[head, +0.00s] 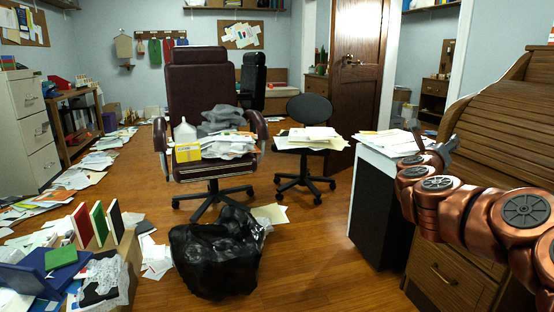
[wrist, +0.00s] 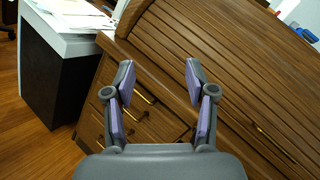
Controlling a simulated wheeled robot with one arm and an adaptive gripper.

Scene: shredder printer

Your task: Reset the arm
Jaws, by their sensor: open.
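My copper-coloured arm (head: 470,205) reaches in from the right edge of the head view, in front of the wooden roll-top desk (head: 510,110). My gripper (head: 440,150) is at its far end, near the white-topped cabinet, and shows only small there. In the wrist view my gripper (wrist: 158,75) is open, with its two purple-padded fingers apart and nothing between them. Behind the fingers are the drawer fronts and slatted cover of the roll-top desk (wrist: 215,50).
A black cabinet with a white top (head: 375,150) carries papers left of the arm. A maroon chair (head: 195,85), a small dark chair (head: 309,112) and a black bag (head: 215,255) stand on the floor. Papers litter the left. Bare floor (head: 310,240) lies in the middle.

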